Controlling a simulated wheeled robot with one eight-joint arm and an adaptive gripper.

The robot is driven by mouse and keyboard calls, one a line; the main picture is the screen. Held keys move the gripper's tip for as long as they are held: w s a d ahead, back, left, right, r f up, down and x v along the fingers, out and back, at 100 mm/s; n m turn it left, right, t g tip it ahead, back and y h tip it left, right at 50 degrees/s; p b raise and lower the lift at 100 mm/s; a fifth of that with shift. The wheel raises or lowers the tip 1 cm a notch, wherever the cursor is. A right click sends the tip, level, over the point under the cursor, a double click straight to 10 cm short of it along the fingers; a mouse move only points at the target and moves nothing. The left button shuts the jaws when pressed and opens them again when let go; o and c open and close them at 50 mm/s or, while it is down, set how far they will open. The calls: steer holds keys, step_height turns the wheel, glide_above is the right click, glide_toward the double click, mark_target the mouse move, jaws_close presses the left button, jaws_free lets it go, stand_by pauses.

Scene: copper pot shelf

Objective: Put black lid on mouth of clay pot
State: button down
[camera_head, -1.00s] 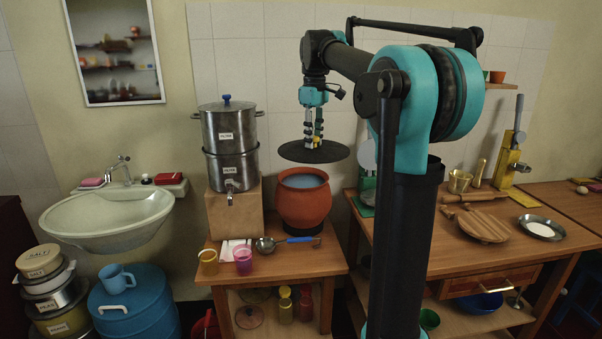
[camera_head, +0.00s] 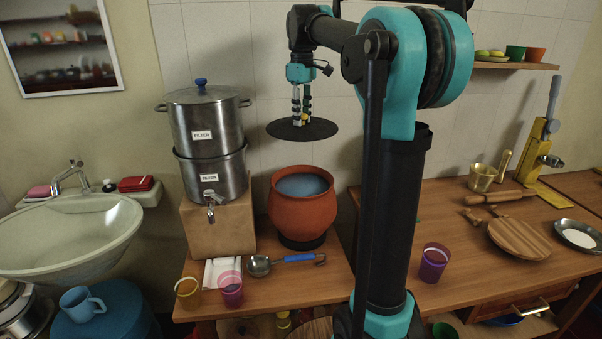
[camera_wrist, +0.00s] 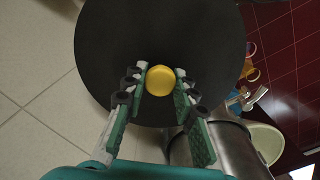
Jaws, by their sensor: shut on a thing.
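The black lid (camera_head: 284,130) is a flat, dark disc held roughly level in the air. It also fills the upper middle of the wrist view (camera_wrist: 205,40), with its yellow knob (camera_wrist: 160,80) between my fingers. My gripper (camera_head: 301,120) is shut on that knob from above; it also shows in the wrist view (camera_wrist: 160,92). The clay pot (camera_head: 300,215) is reddish-brown and stands upright on a dark ring on the wooden table. Its mouth is open and shows blue-grey liquid inside. The lid hangs above the pot's mouth, apart from it.
The steel filter (camera_head: 212,150) stands on a block left of the pot. A ladle (camera_head: 285,260), a yellow cup (camera_head: 188,292) and a pink cup (camera_head: 230,289) lie or stand in front. A sink (camera_head: 70,235) is at the left. The tiled wall rises behind.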

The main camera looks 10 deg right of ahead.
mark_target(302, 133)
step_height(302, 133, down, 18)
stand_by(0.5)
steer(key=shift+f, duration=0.2)
steer(key=c, duration=1.2)
jaws_free()
steer(key=shift+r, duration=0.15)
step_height(302, 133, up, 12)
steer(key=shift+s, duration=0.1)
